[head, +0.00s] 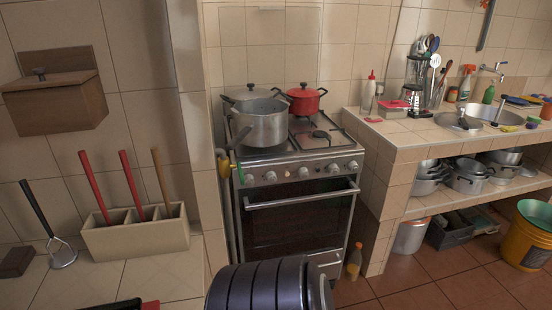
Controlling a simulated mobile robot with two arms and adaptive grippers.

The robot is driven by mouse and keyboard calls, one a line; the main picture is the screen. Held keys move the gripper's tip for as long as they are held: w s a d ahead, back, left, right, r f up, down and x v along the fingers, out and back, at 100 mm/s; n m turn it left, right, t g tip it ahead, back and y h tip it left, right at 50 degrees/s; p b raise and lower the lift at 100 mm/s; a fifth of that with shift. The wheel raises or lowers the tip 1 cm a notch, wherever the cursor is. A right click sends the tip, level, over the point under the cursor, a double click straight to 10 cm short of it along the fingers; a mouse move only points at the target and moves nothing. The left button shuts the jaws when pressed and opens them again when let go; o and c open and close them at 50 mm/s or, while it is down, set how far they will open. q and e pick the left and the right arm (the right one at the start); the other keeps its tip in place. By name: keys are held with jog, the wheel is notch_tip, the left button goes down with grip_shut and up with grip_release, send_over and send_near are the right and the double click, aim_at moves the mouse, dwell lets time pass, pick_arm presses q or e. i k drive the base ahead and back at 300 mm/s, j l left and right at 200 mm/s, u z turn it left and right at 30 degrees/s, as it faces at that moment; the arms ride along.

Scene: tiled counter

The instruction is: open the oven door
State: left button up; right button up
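The oven (247,205) is a steel and black stove standing between two tiled counters. Its door (298,222) has a dark glass front and looks shut. A long silver bar handle (302,194) runs across the top of the door, below a row of knobs (302,172). The lowest front of the stove is partly hidden at the bottom of the view. Neither of my grippers can be made out in the head view.
A large steel pot (262,125) and a red pot (304,100) stand on the stovetop. An orange bottle (354,262) stands on the floor near the stove's right front. The right counter (395,137) juts forward beside it. Tiled floor (405,285) lies open at right.

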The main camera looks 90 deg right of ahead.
aim_at(309, 216)
jog(key=j+z, duration=0.15)
jog(key=z, duration=2.75)
